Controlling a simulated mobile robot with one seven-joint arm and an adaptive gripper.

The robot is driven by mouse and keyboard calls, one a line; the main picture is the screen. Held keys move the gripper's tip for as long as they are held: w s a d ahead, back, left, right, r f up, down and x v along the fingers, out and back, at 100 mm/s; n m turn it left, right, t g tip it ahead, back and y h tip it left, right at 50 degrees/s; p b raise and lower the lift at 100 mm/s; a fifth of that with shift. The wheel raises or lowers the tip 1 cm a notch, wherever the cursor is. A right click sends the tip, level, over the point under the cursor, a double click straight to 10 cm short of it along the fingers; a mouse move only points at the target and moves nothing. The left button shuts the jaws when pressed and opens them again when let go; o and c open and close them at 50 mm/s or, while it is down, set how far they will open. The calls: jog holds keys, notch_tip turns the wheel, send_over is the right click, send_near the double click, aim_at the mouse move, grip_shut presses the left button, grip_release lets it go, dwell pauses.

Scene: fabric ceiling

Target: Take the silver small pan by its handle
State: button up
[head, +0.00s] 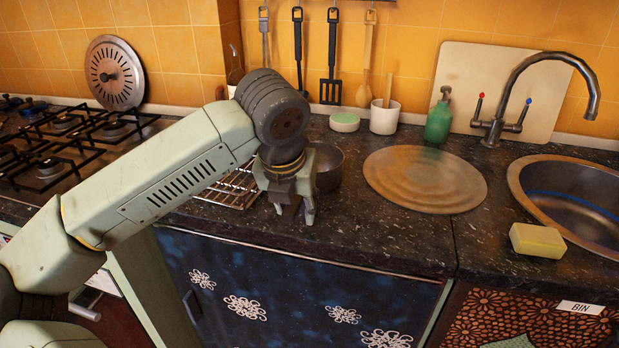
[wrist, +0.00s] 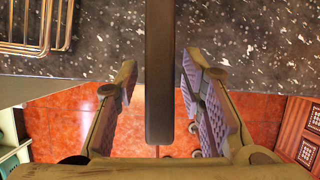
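The small pan (head: 329,166) stands on the dark counter, partly hidden behind my gripper in the head view. Its bowl looks dark grey metal. In the wrist view its dark, straight handle (wrist: 160,95) runs down from the top edge and sticks out past the counter edge. My gripper (head: 294,212) is at the counter's front edge, pointing down. In the wrist view my gripper (wrist: 160,75) is open, with one finger on each side of the handle and a gap on both sides. The bowl is out of the wrist view.
A wire rack (head: 232,187) lies left of the pan; its corner also shows in the wrist view (wrist: 35,25). A round board (head: 425,180) lies to the right. The gas hob (head: 60,140) is farther left.

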grip_shut()
jog(key=shift+r, duration=0.1)
dwell(0.5)
